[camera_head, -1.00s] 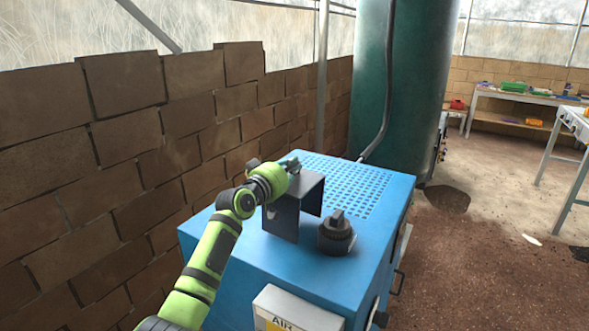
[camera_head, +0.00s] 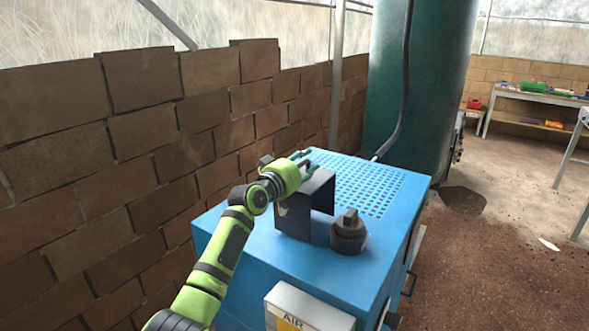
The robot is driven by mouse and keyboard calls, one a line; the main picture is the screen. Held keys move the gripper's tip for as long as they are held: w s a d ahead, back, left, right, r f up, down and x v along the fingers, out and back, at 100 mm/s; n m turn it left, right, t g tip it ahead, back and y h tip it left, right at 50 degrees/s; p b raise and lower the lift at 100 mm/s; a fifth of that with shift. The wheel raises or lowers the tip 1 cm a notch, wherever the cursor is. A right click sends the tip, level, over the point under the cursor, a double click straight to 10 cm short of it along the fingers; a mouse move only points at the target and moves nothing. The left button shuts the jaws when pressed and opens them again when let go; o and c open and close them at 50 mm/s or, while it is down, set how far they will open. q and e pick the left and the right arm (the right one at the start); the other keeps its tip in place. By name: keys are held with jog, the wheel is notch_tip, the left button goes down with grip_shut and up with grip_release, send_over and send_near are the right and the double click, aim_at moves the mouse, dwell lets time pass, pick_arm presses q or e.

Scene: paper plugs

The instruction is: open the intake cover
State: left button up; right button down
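A blue machine (camera_head: 262,255) stands in front of me, with a perforated grille in its top. A dark bent-metal cover (camera_head: 294,222) stands on the top, left of the middle. A dark round knob or cap (camera_head: 348,236) sits to its right. My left gripper (camera_head: 303,158) is at the upper rear edge of the dark cover, its fingers partly hidden behind it. I cannot tell whether the fingers touch the cover or how far apart they are. My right gripper is not in view.
A white box with lettering (camera_head: 305,308) is on the machine's front. A tall green tank (camera_head: 420,95) with a dark hose (camera_head: 402,95) stands behind. A brick wall (camera_head: 100,180) runs along the left. Open dirt floor (camera_head: 490,260) lies to the right, with tables beyond.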

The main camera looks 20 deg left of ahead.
pick_arm(q)
jog(key=v, duration=1.1)
jog(key=shift+s+r, duration=0.15)
jog(key=shift+s, duration=0.2)
jog(key=shift+a, duration=0.15)
